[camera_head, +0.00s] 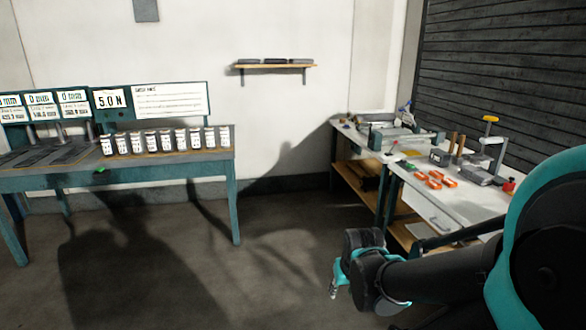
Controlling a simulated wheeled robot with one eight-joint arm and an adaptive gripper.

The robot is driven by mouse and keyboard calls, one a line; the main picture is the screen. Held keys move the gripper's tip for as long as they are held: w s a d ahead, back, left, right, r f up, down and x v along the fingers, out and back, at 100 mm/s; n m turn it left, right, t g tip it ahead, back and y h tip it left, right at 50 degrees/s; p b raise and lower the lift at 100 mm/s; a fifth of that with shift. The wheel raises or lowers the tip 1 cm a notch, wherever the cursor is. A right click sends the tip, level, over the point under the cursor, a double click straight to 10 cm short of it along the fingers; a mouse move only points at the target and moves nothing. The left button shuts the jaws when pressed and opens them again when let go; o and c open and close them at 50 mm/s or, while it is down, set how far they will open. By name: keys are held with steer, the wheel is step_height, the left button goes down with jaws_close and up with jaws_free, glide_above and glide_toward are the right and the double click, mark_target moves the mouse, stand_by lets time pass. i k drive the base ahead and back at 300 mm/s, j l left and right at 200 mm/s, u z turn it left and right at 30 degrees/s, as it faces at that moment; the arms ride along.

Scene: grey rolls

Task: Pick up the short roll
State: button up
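I cannot pick out a short roll for certain. On the left teal table (200,172), dark grey flat items (62,154) lie at the left end. Small grey upright cylinders (60,131) stand behind them under the display signs; whether they are rolls is too small to tell. My gripper (333,289) hangs at the end of my arm over the floor, low and right of centre, well apart from the table. It is small and partly hidden by the wrist, so its fingers cannot be judged.
A row of several white-labelled jars (165,141) stands on the teal table before a sign (170,101). A cluttered workbench (425,200) with orange parts (436,180) stands at the right. A wall shelf (274,67) holds dark flat items. The floor (270,250) between is clear.

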mark_target(389, 116)
steer(key=i, duration=1.95)
steer(key=i+z, duration=0.15)
steer(key=i, duration=0.45)
steer(key=i+j+z, duration=0.15)
steer(key=i, duration=0.4)
steer(key=i+j+z, duration=0.15)
steer(key=i, duration=0.4)
steer(key=i+j+z, duration=0.8)
steer(key=i, duration=0.15)
